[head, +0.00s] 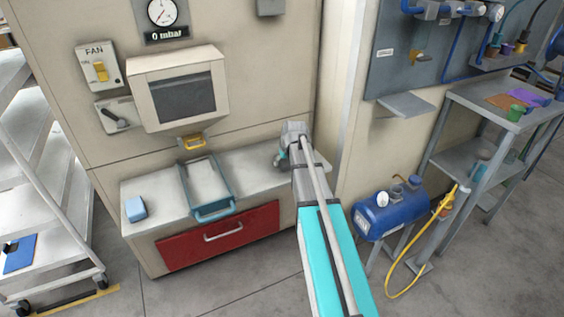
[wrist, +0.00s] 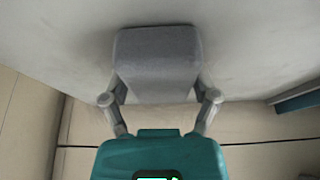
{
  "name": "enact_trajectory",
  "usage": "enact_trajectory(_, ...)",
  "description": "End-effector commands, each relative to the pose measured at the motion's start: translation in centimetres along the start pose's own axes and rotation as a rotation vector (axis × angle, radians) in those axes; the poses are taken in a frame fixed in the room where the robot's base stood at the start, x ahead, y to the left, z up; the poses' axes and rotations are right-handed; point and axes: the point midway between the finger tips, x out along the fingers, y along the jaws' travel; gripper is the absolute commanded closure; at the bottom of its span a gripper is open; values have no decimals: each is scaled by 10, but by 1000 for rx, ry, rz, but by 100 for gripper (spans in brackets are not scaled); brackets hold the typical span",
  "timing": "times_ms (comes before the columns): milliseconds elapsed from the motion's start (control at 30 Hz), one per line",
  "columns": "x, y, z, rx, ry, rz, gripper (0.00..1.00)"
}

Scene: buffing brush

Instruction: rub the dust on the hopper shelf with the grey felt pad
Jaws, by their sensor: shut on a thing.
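My gripper (head: 281,160) is over the right end of the hopper shelf (head: 252,172), partly behind my own arm. In the wrist view my gripper (wrist: 160,88) is shut on the grey felt pad (wrist: 157,58), a rounded grey block with a finger on each side. The pad's far end is at or very close to the pale shelf surface (wrist: 250,45); I cannot tell if it touches. In the head view the pad is hidden or too small to make out. Faint darker smudges show on the shelf around the pad, but I cannot tell dust from shadow.
A blue-rimmed tray (head: 213,212) stands mid-shelf, left of my gripper. A blue block (head: 135,209) lies at the shelf's left end. A boxy hood (head: 178,88) juts from the wall above. A red drawer (head: 222,238) is below. A blue tank (head: 390,212) stands to the right.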

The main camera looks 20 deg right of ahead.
Motion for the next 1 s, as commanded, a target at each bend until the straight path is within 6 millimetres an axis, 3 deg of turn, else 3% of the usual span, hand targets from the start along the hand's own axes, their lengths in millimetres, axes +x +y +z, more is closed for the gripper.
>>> enact_trajectory(433,-1,28,-1,1,-1,1,61)
enact_trajectory(1000,-6,29,-3,1,0,0,61)
